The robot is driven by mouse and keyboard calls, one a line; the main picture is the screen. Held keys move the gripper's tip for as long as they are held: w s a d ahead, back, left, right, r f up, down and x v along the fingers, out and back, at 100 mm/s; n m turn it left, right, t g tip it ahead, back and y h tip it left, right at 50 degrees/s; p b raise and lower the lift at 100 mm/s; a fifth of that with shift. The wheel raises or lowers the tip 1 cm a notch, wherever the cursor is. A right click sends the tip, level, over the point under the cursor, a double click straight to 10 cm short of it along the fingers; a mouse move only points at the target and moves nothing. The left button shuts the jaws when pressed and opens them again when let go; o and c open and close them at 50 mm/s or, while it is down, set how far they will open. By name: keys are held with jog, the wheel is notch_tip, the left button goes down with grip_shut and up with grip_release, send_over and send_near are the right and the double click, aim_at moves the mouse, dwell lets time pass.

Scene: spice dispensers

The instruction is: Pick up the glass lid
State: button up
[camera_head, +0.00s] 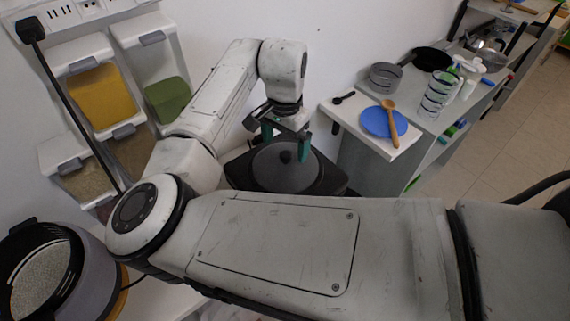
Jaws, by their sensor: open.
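The glass lid (274,172) is a round, dark grey disc with a dark knob (285,156) at its middle. It lies flat on a black appliance or pot (326,178) near the wall. My gripper (287,141) points down over the lid. Its two green fingers are apart, one on each side above the knob, and nothing shows between them. I cannot tell how far the fingertips are above the lid. My arm hides the near side of the black base.
Spice dispensers (101,95) hang on the left wall. A rice cooker (50,270) stands at the lower left. At right, a white shelf holds a blue plate (377,122), a wooden spoon (390,118), stacked grey bowls (385,77) and glass containers (435,95).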

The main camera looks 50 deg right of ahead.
aim_at(286, 154)
jog(key=shift+s+f+p, duration=0.1)
jog(key=shift+f+p, duration=0.35)
jog(key=shift+f, duration=1.6)
jog(key=shift+c, duration=0.2)
jog(key=shift+s+f, duration=0.1)
jog(key=shift+f, duration=0.05)
grip_shut()
